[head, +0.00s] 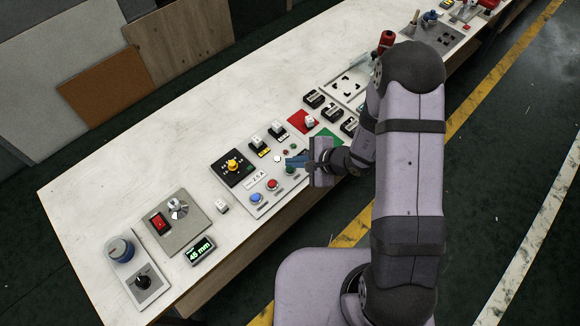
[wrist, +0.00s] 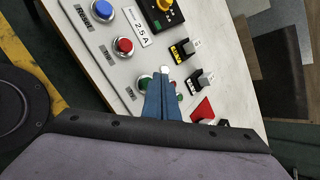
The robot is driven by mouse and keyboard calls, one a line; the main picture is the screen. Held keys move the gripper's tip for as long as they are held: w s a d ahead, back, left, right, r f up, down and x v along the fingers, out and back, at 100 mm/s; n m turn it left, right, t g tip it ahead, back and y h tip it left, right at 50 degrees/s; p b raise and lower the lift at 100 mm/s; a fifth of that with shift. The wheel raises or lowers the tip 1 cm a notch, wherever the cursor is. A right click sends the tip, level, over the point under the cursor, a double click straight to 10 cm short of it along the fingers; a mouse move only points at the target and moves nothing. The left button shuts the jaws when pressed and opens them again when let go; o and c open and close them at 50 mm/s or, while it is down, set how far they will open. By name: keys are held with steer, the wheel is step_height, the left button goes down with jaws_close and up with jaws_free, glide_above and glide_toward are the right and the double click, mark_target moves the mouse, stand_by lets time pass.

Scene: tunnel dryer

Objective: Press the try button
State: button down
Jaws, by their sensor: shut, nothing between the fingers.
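A light control panel (head: 262,207) on the bench carries a row of round push buttons. They are a blue button (head: 256,198), a red button (head: 272,184) and a green button (head: 290,171). In the wrist view the blue button (wrist: 103,9) and red button (wrist: 123,46) are clear, and the green button (wrist: 145,82) is partly hidden by my fingers.
A black panel with a yellow knob (head: 232,164) and a 2.5 A plate (head: 256,179) are close by. Small switches (head: 277,131) and a red square with a knob (head: 303,121) are beyond. A display reading 45 mm (head: 200,250) is at the near left. The bench's back left is clear.

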steer(key=shift+f+b, duration=0.9)
steer(key=shift+b, duration=0.5)
stand_by(0.9)
steer(key=shift+r, duration=0.1)
stand_by(0.4)
steer(key=shift+r+p, duration=0.4)
steer(key=shift+r, duration=0.35)
steer(key=shift+r, duration=0.15)
step_height(320, 180, up, 5)
steer(key=p, duration=0.3)
stand_by(0.8)
